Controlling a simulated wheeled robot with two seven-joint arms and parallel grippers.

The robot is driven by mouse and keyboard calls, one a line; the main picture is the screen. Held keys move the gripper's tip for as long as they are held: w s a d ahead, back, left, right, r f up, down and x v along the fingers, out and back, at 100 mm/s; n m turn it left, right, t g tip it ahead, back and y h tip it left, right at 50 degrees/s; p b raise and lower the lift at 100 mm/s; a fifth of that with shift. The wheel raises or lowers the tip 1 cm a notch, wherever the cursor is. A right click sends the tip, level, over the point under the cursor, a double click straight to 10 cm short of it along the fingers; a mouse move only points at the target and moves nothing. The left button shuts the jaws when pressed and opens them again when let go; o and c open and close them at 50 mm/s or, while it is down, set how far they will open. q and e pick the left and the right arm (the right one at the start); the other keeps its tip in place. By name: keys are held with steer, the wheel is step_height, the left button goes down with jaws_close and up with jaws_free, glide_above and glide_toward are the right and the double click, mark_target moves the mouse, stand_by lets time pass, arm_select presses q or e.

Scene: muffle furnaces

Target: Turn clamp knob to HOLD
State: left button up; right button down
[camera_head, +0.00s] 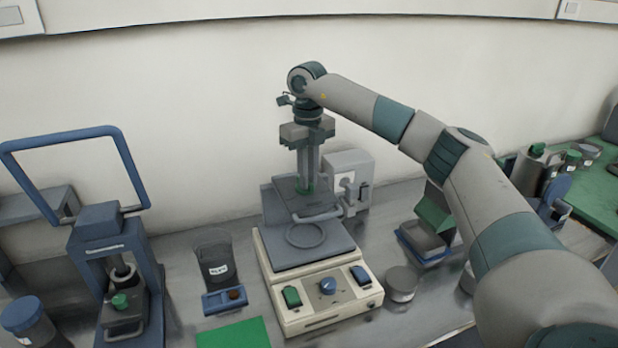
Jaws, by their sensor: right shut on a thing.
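My right gripper (305,187) points straight down over the rear of the cream-based machine (318,312), its fingers closed around a small green knob (306,189) on the grey clamp plate (317,208). The fingers hide most of this knob, and I cannot read its setting. The machine's front panel carries a blue round knob (327,286) between a green rocker switch (292,296) and a dark blue one (361,275). No HOLD marking is legible. My left gripper is not in view.
A blue-framed press (108,255) stands at left. A dark beaker (214,258) and blue tray (224,301) stand left of the machine, with a green mat (233,334) in front. A grey jar (402,284) stands right. My right arm spans the right side.

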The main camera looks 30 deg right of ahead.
steer(key=m, duration=0.5)
steer(key=shift+w+a+m+b, duration=0.1)
steer(key=shift+a+m+b, duration=0.2)
steer(key=shift+m+b, duration=0.1)
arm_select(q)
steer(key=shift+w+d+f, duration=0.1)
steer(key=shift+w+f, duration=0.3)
arm_select(e)
steer(key=shift+m, duration=0.7)
steer(key=shift+r, duration=0.1)
